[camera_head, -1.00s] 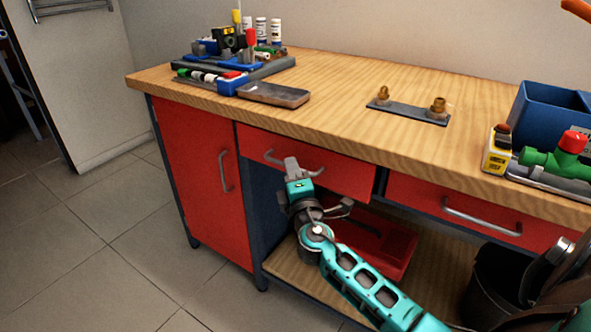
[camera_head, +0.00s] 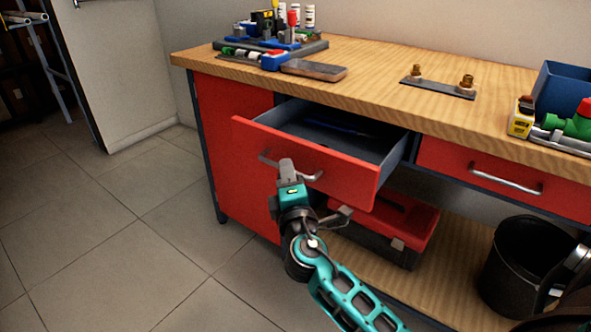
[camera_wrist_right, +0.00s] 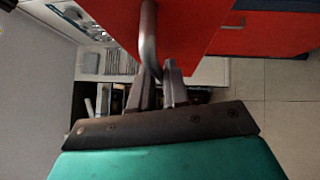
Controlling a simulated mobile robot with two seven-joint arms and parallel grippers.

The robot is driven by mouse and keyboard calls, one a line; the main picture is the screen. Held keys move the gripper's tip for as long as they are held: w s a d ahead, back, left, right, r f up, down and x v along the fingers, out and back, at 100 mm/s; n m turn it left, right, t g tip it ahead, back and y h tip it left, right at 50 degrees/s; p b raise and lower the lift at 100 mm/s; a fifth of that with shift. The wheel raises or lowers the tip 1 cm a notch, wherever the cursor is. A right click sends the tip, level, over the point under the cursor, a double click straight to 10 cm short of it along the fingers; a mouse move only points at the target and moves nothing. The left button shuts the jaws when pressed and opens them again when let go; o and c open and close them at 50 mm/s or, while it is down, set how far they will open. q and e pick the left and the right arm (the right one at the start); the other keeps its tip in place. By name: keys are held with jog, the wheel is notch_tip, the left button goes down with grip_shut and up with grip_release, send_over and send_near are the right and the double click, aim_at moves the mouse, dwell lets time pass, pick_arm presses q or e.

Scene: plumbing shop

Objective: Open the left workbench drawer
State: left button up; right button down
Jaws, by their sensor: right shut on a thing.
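The left workbench drawer (camera_head: 311,161) has a red front and a grey inside. It stands pulled out from under the wooden top, and a dark blue item (camera_head: 338,127) lies in it. My right gripper (camera_head: 287,168) is shut on the drawer's metal handle (camera_head: 309,176). In the right wrist view, the gripper's fingers (camera_wrist_right: 160,84) close around the handle bar (camera_wrist_right: 149,40). The left gripper does not show in either view.
A second red drawer (camera_head: 470,182) to the right is shut. A red toolbox (camera_head: 406,222) and a black bucket (camera_head: 517,268) stand on the lower shelf. Fittings and a blue bin (camera_head: 562,92) are on the worktop. The floor (camera_head: 120,235) at left is clear.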

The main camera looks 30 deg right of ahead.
jog(key=s+a+b, duration=0.1)
jog(key=s+a, duration=0.1)
jog(key=a, duration=0.4)
jog(key=shift+s+a, duration=0.2)
jog(key=shift+s, duration=0.15)
jog(key=c, duration=1.2)
grip_release()
